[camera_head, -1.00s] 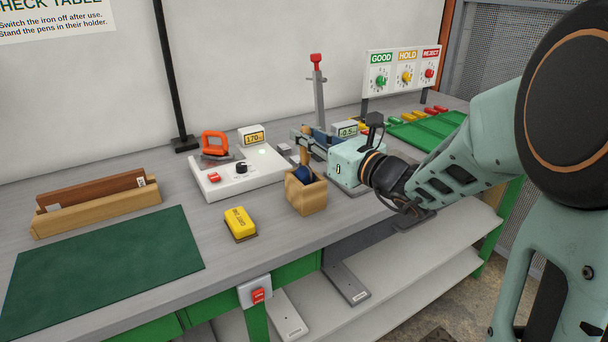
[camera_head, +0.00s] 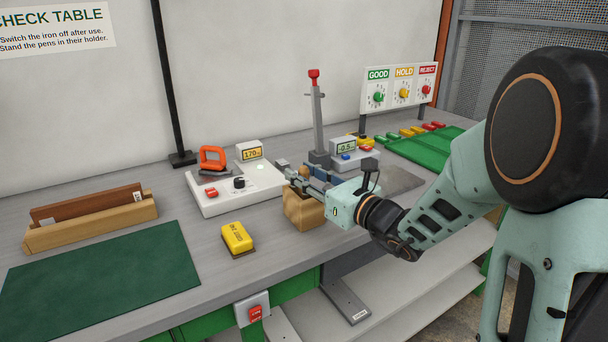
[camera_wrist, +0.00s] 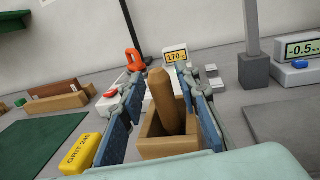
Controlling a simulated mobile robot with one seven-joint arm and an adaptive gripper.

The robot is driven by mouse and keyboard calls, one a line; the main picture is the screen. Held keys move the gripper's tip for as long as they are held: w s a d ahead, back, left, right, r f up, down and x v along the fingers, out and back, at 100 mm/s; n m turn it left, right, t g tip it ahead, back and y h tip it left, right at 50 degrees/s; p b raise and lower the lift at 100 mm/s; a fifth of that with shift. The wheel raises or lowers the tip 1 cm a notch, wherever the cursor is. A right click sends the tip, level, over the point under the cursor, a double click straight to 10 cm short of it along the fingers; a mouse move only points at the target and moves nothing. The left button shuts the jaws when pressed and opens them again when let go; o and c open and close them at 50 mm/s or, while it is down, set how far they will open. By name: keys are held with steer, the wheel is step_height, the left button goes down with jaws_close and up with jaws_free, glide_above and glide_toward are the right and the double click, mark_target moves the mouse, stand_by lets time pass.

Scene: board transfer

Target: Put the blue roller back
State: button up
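A wooden box holder (camera_head: 305,212) stands on the bench in front of the white iron station. In the wrist view the box (camera_wrist: 168,147) has a thick wooden handle (camera_wrist: 166,100) standing tilted in it. This looks like the blue roller's handle; its blue part is out of sight. My gripper (camera_head: 298,180) is low over the box in the head view. In the wrist view its two blue-padded fingers (camera_wrist: 162,95) are spread either side of the handle, with gaps visible on both sides.
A yellow grit block (camera_head: 237,238) lies left of the box. Behind are the white iron station (camera_head: 215,205) and a grey post with a red top (camera_head: 318,120). A gauge (camera_head: 344,147) stands to the right. The green mat (camera_head: 100,270) is clear.

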steer(key=shift+r, duration=0.15)
steer(key=shift+s+d, duration=0.15)
steer(key=shift+d, duration=0.1)
steer(key=p+v, duration=0.1)
steer(key=v, duration=1)
steer(key=shift+s+d, duration=0.15)
steer(key=shift+s, duration=0.05)
